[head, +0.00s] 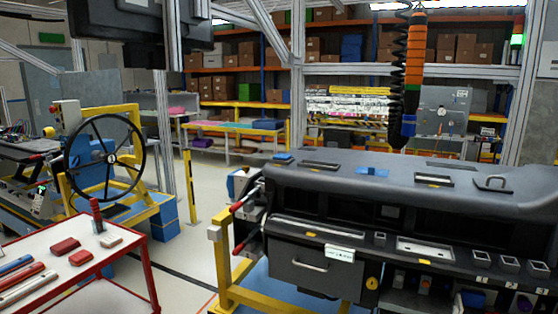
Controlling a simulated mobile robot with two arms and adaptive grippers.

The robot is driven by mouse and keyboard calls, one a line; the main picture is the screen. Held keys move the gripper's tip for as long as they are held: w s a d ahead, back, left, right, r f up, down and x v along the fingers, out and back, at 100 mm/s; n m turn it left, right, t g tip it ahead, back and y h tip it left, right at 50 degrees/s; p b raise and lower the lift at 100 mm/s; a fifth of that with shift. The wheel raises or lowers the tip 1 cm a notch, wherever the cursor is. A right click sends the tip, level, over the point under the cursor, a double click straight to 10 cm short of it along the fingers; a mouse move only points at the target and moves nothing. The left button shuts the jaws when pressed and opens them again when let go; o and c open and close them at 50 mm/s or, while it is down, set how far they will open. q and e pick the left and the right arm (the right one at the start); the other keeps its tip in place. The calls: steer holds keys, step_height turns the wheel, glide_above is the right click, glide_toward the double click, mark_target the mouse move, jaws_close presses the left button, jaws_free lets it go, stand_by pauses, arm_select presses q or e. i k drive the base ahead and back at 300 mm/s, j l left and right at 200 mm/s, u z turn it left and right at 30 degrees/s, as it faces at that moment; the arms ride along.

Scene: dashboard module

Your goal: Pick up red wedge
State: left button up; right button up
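Two small red blocks lie on the white top of a red-framed table (130,262) at the lower left. One red block (64,246) is farther back, and the other red block (81,257) is just in front of it and to the right. At this size I cannot tell which of them is the red wedge. Neither of my grippers is in view.
Beside the blocks are a beige block (111,242), an upright dark red piece (96,210) and long red and blue bars. A black dashboard module (350,205) stands right on a yellow frame. A steering wheel (104,157) stands behind the table. Open floor lies between.

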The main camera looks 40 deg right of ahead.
mark_target(95, 206)
steer(key=i+z, duration=0.2)
steer(key=z, duration=0.15)
steer(key=i+j+z, duration=0.2)
steer(key=z, duration=0.15)
steer(key=i+j+z, duration=0.15)
steer(key=z, duration=0.2)
